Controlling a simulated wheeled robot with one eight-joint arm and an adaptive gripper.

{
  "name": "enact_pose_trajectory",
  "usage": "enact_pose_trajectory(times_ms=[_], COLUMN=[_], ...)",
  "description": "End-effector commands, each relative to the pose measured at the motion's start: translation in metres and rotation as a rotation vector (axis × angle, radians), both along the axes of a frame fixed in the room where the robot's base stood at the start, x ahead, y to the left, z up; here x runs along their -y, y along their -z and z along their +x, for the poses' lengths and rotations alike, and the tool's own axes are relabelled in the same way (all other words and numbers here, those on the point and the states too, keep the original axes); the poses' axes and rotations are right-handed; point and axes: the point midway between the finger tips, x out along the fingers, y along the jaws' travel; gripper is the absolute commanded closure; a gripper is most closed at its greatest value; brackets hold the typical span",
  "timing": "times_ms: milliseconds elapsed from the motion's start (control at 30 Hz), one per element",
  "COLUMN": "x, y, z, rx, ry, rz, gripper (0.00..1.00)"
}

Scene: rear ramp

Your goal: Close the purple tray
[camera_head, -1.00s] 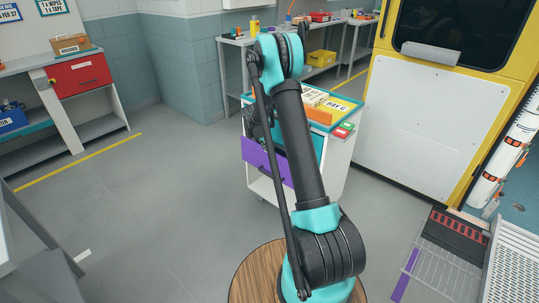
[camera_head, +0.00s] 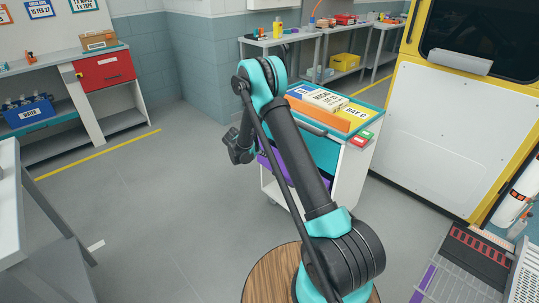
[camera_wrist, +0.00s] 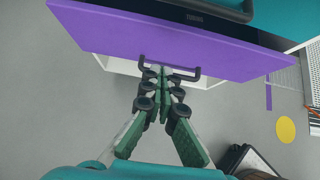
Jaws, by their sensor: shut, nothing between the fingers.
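The purple tray (camera_head: 264,160) is a drawer in the white and teal cart; in the head view my arm hides most of its front. In the wrist view its purple front (camera_wrist: 200,44) spans the top, with a dark bar handle (camera_wrist: 196,73) along its lower part. My gripper (camera_head: 237,150) is at the left of the cart, beside the tray front. In the wrist view my gripper (camera_wrist: 165,76) is shut and empty, its fingertips at the handle. I cannot tell whether they touch it. How far the tray stands out is hard to tell.
The cart top (camera_head: 372,117) carries boxes and signs. A yellow-framed door with a white panel (camera_head: 430,130) stands at the right. A bench with a red drawer (camera_head: 105,70) is at the left. Grey floor (camera_head: 150,200) is clear left of the cart.

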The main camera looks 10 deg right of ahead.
Motion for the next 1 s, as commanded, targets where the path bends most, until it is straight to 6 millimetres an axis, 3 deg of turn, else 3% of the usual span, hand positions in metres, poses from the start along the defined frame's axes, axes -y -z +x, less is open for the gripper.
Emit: enact_pose_trajectory(times_ms=[400,700,1000], x=[0.047,0.075,0.079], y=[0.058,0.057,0.057], z=[0.034,0.054,0.057], rx=[-0.001,-0.001,-0.002], ry=[0.001,0.001,-0.001], rz=[0.001,0.002,0.001], gripper=[1.0,1.0,1.0])
